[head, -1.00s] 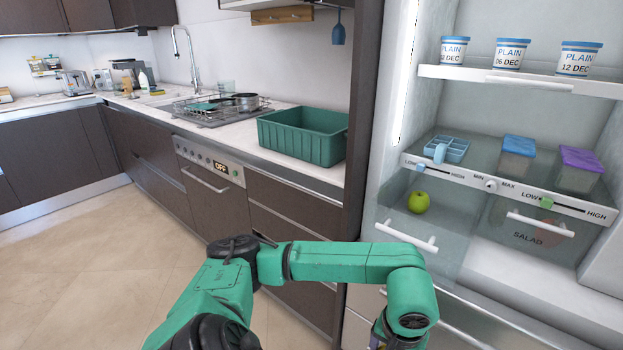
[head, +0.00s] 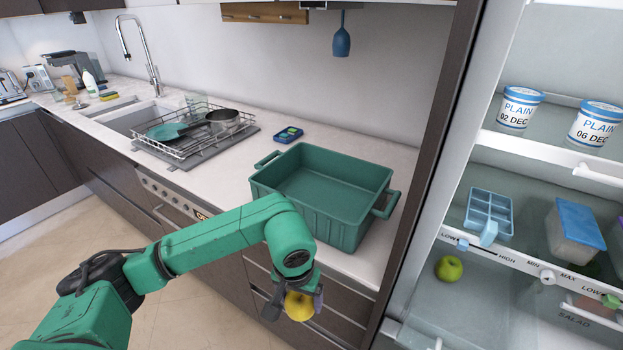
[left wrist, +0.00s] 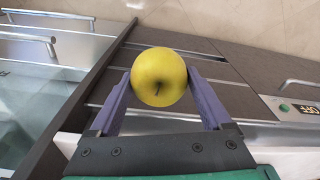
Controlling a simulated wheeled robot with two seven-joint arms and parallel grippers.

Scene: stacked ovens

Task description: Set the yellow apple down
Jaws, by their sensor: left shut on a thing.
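The yellow apple (head: 299,306) is held in my left gripper (head: 292,303), in front of the drawers below the counter. In the left wrist view the yellow apple (left wrist: 159,77) sits between the two purple fingers of my left gripper (left wrist: 159,84), which touch its sides. Nothing but the fingers touches the apple. My right gripper is not in view.
An empty-looking green crate (head: 325,191) stands on the counter (head: 350,155), above and behind the apple. A dish rack (head: 190,135) with pans is farther left. At right, the open fridge holds a green apple (head: 449,268), an ice tray (head: 489,214) and tubs.

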